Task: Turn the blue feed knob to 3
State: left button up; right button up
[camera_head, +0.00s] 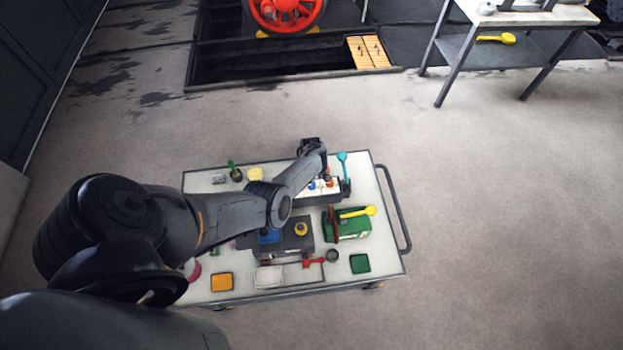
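A small control box (318,197) with a pale top and dark front stands at the back right of the trolley top. Small blue and orange knobs show on it. A blue knob (312,185) is near its left part. Their markings and pointer settings are too small to read. My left arm reaches across the trolley from the left. My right gripper is not in view.
The trolley (385,262) also holds a dark box (292,245) with a blue part and a yellow knob, a green box (345,228) with a yellow spoon-like tool, an orange tray (222,282) and a teal tool (343,165). A bench (470,55) stands at the back right. Floor to the right is clear.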

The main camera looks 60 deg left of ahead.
aim_at(312, 184)
pick_arm(q)
notch_tip(312, 184, up, 6)
jog(key=p, duration=0.2)
jog(key=shift+r, duration=0.2)
jog(key=shift+s, duration=0.1)
